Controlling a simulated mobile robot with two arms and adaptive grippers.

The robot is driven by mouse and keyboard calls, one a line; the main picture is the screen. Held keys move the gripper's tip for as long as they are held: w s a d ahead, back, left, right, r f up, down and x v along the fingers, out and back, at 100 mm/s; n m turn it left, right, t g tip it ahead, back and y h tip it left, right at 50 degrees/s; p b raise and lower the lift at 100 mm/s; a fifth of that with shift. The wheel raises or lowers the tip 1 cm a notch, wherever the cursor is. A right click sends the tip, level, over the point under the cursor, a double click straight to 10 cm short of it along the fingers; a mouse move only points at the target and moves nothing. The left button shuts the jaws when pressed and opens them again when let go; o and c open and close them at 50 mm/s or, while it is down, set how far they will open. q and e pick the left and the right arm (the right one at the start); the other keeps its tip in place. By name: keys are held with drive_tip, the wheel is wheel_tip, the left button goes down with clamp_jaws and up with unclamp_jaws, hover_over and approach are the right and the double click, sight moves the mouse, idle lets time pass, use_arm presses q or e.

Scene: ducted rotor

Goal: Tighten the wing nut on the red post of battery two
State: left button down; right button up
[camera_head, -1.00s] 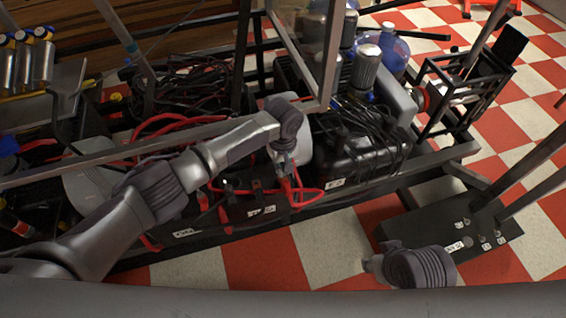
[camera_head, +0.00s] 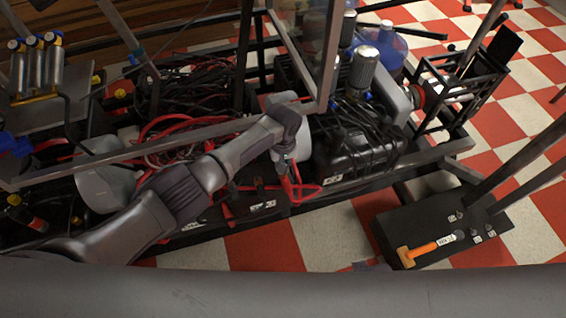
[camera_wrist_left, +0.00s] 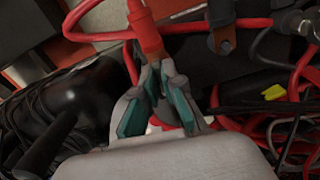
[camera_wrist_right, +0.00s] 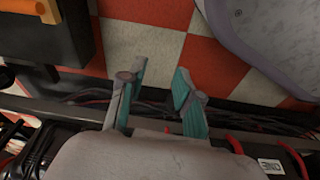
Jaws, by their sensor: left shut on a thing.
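My left gripper (camera_head: 284,158) reaches down over the row of black batteries (camera_head: 255,207) among red cables. In the left wrist view its teal-padded fingertips (camera_wrist_left: 161,70) meet at the lower end of a red cable boot (camera_wrist_left: 146,30). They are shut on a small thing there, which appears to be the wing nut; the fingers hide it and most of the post. My right gripper (camera_wrist_right: 160,85) is open and empty in its wrist view, above the checkered floor beside the frame. In the head view only a small grey piece near the bottom edge may belong to it.
A black case (camera_head: 350,145) with cables stands right of my left gripper. Metal frame bars cross above the batteries. Checkered floor (camera_head: 330,235) in front is clear.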

use_arm(q)
drive_tip(key=shift+m+p, duration=0.55)
drive_tip(key=shift+m, duration=1.45)
drive_tip(key=m, duration=0.2)
drive_tip(key=shift+a+m+p, duration=0.1)
drive_tip(key=shift+m+p, duration=0.3)
drive_tip(key=m, duration=0.2)
drive_tip(key=shift+m, duration=0.3)
drive_tip(key=m, duration=0.2)
drive_tip(key=shift+w+m, duration=0.15)
drive_tip(key=shift+m, duration=0.25)
drive_tip(key=m, duration=0.3)
drive_tip(key=shift+w+a+m, duration=0.1)
drive_tip(key=shift+m, duration=0.2)
drive_tip(key=shift+r+m, duration=0.1)
drive_tip(key=shift+m, duration=0.5)
use_arm(e)
drive_tip(key=s+f, duration=0.5)
drive_tip(key=f, duration=0.1)
drive_tip(key=shift+s+d+f+g, duration=0.15)
drive_tip(key=shift+s+d+g, duration=0.2)
drive_tip(key=shift+d, duration=0.1)
use_arm(q)
drive_tip(key=shift+w, duration=0.1)
use_arm(e)
drive_tip(key=shift+w, duration=0.1)
